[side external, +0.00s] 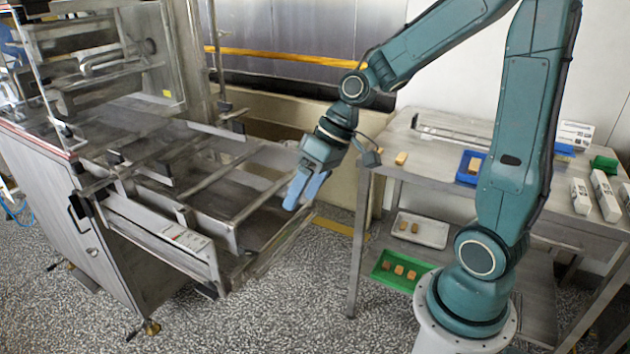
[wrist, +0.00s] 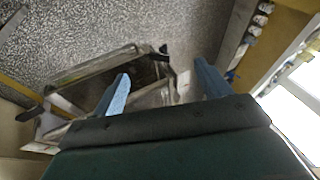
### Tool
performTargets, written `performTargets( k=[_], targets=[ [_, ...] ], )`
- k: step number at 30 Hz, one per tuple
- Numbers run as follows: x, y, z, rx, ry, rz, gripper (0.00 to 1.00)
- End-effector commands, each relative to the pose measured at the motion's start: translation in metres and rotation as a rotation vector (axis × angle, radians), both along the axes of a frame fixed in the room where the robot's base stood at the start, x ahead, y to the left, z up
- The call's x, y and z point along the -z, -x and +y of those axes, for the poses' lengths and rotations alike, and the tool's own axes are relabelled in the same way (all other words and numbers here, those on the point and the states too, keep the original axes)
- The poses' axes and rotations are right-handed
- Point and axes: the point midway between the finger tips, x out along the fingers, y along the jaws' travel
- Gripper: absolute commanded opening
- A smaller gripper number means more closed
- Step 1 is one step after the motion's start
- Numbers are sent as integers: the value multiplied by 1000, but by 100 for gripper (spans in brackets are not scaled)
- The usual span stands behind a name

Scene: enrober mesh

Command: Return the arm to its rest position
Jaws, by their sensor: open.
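My gripper (side external: 303,188) hangs at the right end of the steel enrober machine (side external: 120,225) in the side external view, pointing down and to the left. In the wrist view its two blue fingers (wrist: 160,85) stand wide apart with nothing between them. Beyond the fingers, the wrist view shows a metal frame (wrist: 95,70) and the speckled floor. My arm arches from its base at the lower right, up and over to the left.
A steel table (side external: 400,140) stands behind my arm, with a blue tray (side external: 465,170), a green box (side external: 603,163) and white cartons (side external: 605,195) on top. A white tray (side external: 433,232) and a green tray (side external: 385,277) with small brown blocks sit lower down. Speckled floor (side external: 270,310) lies open in front.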

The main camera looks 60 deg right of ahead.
Motion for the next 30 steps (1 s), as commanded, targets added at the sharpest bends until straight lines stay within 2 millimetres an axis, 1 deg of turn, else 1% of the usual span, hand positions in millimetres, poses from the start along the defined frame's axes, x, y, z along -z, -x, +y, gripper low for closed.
performTargets(
  k=[1,3,15,24,30],
  targets=[
    [-8,6,3,-7,31,-10,76],
    [-15,14,4,-7,70,-16,76],
    [-57,66,8,20,254,-73,76],
    [-80,110,4,76,337,-130,76],
    [-88,132,-1,114,359,-159,76]
  ],
)
